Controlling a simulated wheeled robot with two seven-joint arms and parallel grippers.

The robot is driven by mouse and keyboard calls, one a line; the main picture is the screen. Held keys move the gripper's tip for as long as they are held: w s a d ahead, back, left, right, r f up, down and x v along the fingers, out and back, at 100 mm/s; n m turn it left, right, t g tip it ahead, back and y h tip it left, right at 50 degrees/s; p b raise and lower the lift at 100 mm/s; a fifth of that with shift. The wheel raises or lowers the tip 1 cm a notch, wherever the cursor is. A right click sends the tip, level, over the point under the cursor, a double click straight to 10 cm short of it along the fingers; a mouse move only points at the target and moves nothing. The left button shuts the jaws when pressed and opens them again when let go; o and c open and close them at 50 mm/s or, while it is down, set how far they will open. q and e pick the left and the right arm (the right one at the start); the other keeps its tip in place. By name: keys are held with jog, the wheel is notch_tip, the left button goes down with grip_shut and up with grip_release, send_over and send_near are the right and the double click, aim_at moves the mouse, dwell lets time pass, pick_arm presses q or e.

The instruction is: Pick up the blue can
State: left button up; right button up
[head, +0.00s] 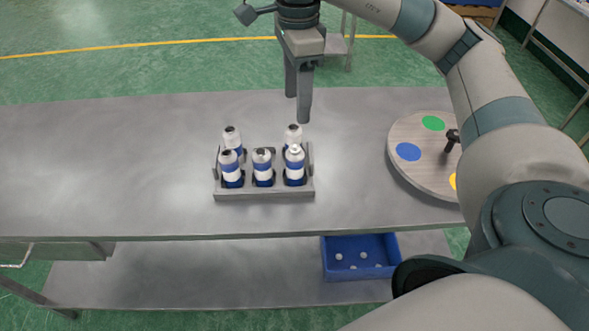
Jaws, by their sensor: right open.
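Several blue-and-white cans stand upright in a grey rack (265,195) on the metal table. In the front row are a left can (231,171), a middle can (263,170) and a right can (294,168). Behind them are a left can (232,138) and a right can (293,135), partly hidden. The front right can has a white top; the others have darker tops. My right gripper (301,108) points down above and behind the rack's right side, open and empty, apart from the cans. My left gripper is out of view.
A round wooden disc (408,176) with coloured spots and a dark upright peg stands at the right of the table (110,165). A blue bin (360,270) with small white pieces is on the lower shelf. The table's left side is clear.

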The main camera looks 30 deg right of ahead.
jog(key=f, duration=0.1)
jog(key=p, duration=0.1)
send_over(296, 146)
notch_tip(296, 146, down, 5)
notch_tip(296, 146, down, 3)
jog(key=shift+f+p, duration=0.2)
jog(key=shift+p, duration=0.1)
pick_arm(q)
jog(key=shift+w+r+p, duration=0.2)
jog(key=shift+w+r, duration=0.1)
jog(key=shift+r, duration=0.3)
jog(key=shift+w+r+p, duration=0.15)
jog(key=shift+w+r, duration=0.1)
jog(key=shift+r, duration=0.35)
pick_arm(e)
jog(key=shift+f, duration=1.35)
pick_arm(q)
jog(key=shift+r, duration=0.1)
